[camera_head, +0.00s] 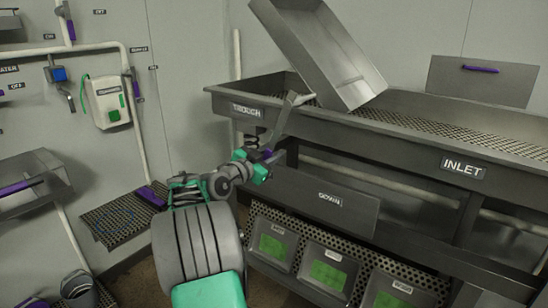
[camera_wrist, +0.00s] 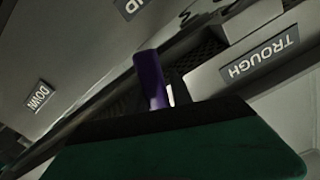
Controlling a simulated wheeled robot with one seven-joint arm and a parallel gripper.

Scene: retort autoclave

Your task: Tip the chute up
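The chute (camera_head: 322,55) is a grey metal tray, tilted steeply above the left part of the trough (camera_head: 420,125) in the head view. A grey lever arm (camera_head: 283,122) runs down from it toward a purple handle (camera_head: 266,154). My gripper (camera_head: 264,168) is at this handle, left of the trough's front. In the wrist view the purple handle (camera_wrist: 150,82) stands just beyond my green and black gripper (camera_wrist: 175,130), which hides its lower end. Whether the fingers are closed around the handle is hidden.
Several bins with green contents (camera_head: 328,274) sit on a perforated shelf below. A perforated platform (camera_head: 122,216) with a purple handle is at left.

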